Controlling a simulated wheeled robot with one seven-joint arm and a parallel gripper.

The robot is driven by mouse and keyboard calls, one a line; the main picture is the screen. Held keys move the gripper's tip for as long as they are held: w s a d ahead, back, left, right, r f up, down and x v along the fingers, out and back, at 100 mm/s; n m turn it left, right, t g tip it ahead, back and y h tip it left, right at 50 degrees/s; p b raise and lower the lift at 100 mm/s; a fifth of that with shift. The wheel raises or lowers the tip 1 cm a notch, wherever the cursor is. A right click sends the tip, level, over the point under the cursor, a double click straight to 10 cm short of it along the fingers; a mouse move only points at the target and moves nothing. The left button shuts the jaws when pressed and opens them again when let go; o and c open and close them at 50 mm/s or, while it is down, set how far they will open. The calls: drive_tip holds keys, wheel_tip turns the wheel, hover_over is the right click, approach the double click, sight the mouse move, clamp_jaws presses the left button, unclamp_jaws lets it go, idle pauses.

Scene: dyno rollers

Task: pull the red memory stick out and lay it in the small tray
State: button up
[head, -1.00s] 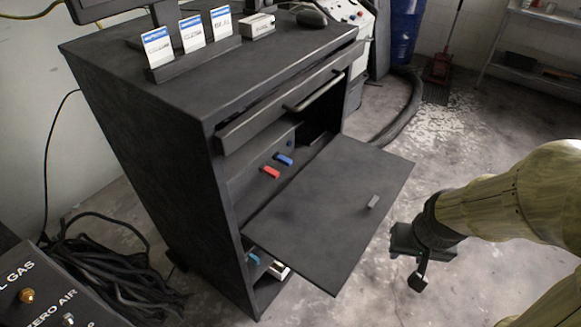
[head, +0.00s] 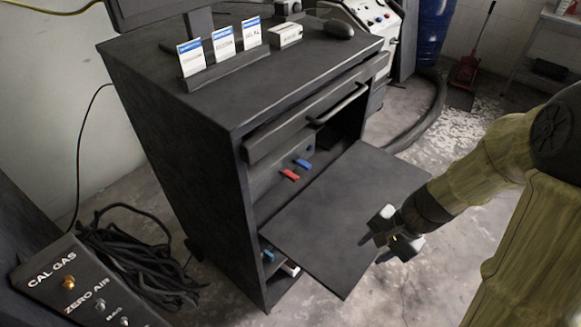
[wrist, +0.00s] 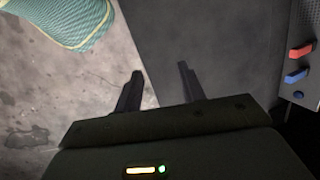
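The red memory stick (head: 290,175) sticks out of the dark panel inside the cabinet, below the drawer. It also shows at the right edge of the wrist view (wrist: 300,51). My gripper (head: 377,246) is at the outer edge of the lowered cabinet door, well apart from the stick. In the wrist view its two fingers (wrist: 160,76) are spread with nothing between them. I cannot clearly make out the small tray; a pale item (head: 290,268) in the lower compartment is mostly hidden by the door.
A blue stick (head: 303,164) sits beside the red one. The lowered door (head: 335,215) juts out flat below them, and a drawer with a bar handle (head: 338,103) is above. Label cards (head: 222,43) stand on the cabinet top. Cables lie on the floor at left.

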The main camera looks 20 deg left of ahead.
sight(293, 175)
drive_tip(key=w+a+m+y+p, duration=0.1)
drive_tip(key=w+a+m+y, duration=0.1)
drive_tip(key=a, duration=0.2)
drive_tip(key=w+a+m+y+p, duration=0.2)
drive_tip(key=a+m, duration=0.1)
drive_tip(key=a, duration=0.1)
drive_tip(key=w+a+r+m+y+p, duration=0.1)
drive_tip(key=w+a+m+y+p, duration=0.1)
drive_tip(key=a, duration=0.2)
drive_tip(key=shift+a, duration=0.2)
drive_tip(key=w+a+m+y+p, duration=0.1)
drive_tip(key=m, duration=0.1)
drive_tip(key=w+a+m+t+p, duration=0.1)
drive_tip(key=w+a+m, duration=0.1)
drive_tip(key=shift+w+a+t+y, duration=0.25)
drive_tip(key=shift+w+t+y, duration=0.05)
drive_tip(key=shift+y, duration=0.1)
drive_tip(key=w+m+t+p, duration=0.1)
drive_tip(key=w+a+m+t, duration=0.1)
drive_tip(key=w+m, duration=0.1)
drive_tip(key=w+a+f+m+t+p, duration=0.1)
drive_tip(key=w+m, duration=0.1)
drive_tip(key=shift+y+p, duration=0.3)
drive_tip(key=shift+w+a+f+m+t, duration=0.1)
drive_tip(key=shift+w+f+m+t, duration=0.2)
drive_tip(key=shift+w+m+t, duration=0.3)
drive_tip(key=shift+s, duration=0.2)
